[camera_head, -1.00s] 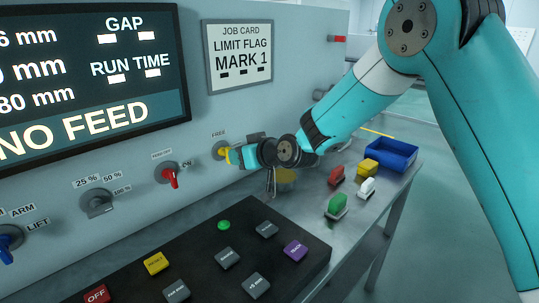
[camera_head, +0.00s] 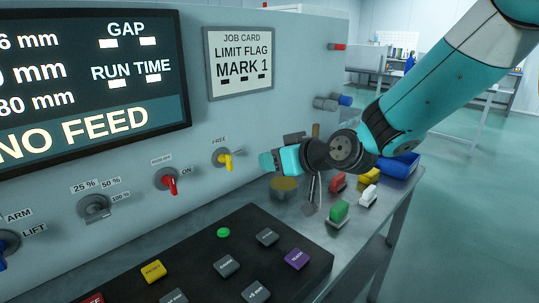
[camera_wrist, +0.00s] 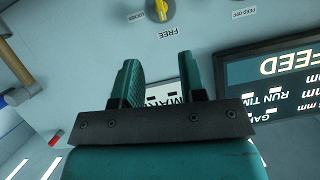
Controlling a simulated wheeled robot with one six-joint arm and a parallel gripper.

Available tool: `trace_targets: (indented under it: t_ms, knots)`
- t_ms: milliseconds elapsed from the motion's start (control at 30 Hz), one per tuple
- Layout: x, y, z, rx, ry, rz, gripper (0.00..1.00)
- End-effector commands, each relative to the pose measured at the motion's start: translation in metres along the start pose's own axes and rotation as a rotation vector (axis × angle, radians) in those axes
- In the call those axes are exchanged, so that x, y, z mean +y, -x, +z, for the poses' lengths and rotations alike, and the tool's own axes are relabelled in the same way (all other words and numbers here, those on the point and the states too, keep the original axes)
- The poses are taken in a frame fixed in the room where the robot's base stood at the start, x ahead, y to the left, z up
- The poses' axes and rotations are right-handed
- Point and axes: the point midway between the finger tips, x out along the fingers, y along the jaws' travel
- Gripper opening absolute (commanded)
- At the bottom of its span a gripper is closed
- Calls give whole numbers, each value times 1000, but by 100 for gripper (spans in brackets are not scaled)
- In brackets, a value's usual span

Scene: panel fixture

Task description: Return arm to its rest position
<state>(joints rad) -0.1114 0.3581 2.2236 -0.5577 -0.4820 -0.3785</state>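My gripper (camera_head: 268,162) hangs in front of the panel, to the right of the yellow knob (camera_head: 224,158) labelled FREE and clear of it. In the wrist view the two fingers of my gripper (camera_wrist: 157,68) stand apart with nothing between them. The yellow knob also shows in the wrist view (camera_wrist: 160,10), beyond the fingertips. My arm reaches in from the upper right.
Below the arm, a bench (camera_head: 318,232) carries a green-topped block (camera_head: 339,212), red, yellow and white pieces, and a blue bin (camera_head: 399,167). A dark button box (camera_head: 205,285) lies in front. Open floor (camera_head: 470,230) lies to the right.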

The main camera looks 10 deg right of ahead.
Motion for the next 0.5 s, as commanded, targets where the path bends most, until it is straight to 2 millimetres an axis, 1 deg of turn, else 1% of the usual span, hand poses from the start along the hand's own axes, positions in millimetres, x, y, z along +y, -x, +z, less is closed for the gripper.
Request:
trace_targets:
  t_ms: [67, 167, 200, 267, 300, 367, 400, 500]
  knots:
    - [-13, 13, -9, -39, -3, -25, 38]
    - [-46, 46, -17, -162, -14, -87, 38]
    - [-61, 66, -19, -231, -21, -114, 38]
    - [-85, 98, -18, -348, -32, -150, 38]
    - [-99, 121, -16, -429, -39, -167, 38]
    - [-117, 156, -11, -546, -47, -186, 38]
    - [-126, 178, -6, -621, -53, -193, 38]
    - [-143, 227, 4, -780, -63, -193, 38]
